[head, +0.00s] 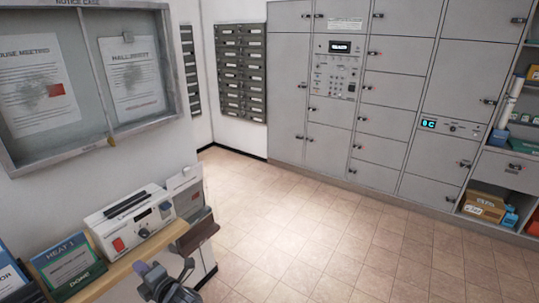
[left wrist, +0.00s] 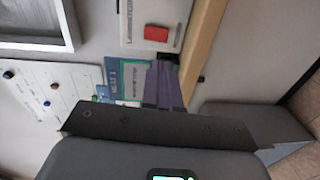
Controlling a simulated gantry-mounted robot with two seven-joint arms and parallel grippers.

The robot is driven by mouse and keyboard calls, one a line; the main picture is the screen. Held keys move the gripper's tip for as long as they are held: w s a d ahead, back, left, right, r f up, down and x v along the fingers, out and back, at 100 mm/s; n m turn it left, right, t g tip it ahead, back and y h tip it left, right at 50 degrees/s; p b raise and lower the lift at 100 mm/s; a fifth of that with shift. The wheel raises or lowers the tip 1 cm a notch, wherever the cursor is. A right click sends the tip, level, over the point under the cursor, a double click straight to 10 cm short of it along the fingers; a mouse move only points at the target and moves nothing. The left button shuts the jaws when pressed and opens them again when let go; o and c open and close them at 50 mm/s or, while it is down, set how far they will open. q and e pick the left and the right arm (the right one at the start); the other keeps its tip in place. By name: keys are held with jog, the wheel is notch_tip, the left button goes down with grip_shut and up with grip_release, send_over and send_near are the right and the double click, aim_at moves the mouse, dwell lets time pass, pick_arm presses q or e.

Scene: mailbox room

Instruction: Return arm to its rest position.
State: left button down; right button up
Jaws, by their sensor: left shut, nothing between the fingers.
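My left gripper (head: 148,270) shows at the bottom of the head view, beside the ledge with the white machine. Its dark fingers are shut and hold nothing. In the left wrist view the gripper (left wrist: 163,84) reaches up from its dark body, with its fingers together in front of the blue-green card and the ledge. The rest of the left arm is mostly out of the picture. My right gripper is in neither view.
A wooden ledge (head: 120,272) carries a white laminator-like machine (head: 133,222) and a blue-green "HEAT 1" card (head: 68,265). A notice case (head: 85,75) hangs above. Grey lockers (head: 390,100) and a shelf (head: 510,160) stand across clear tiled floor (head: 300,235).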

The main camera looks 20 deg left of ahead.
pick_arm(q)
jog(key=s+f+m+t, duration=0.4)
jog(key=s+f+m, duration=0.2)
jog(key=s+f, duration=0.1)
jog(key=s+d+f+m+t+h+p, duration=0.1)
jog(key=d+f+m+h, duration=0.2)
jog(key=d+m+h, duration=0.6)
jog(key=s+d+f+m+t+h+p, duration=0.1)
jog(key=s+d+f+m+t+h, duration=0.2)
jog(key=d+m, duration=0.55)
jog(key=s+d+m+g+h, duration=0.5)
jog(key=s+d+m+g, duration=0.3)
jog(key=d+m, duration=0.45)
jog(key=w+r+p+v, duration=0.1)
jog(key=w+p+v, duration=0.2)
jog(key=p+v, duration=0.9)
jog(key=w+p+v, duration=0.3)
jog(key=p+v, duration=1)
jog(key=w+r+p+v, duration=0.1)
jog(key=w+p+v, duration=0.2)
jog(key=p+v, duration=0.9)
jog(key=shift+d+r+n, duration=0.3)
jog(key=shift+d+r, duration=0.15)
jog(key=shift+r, duration=0.05)
jog(key=shift+s, duration=0.1)
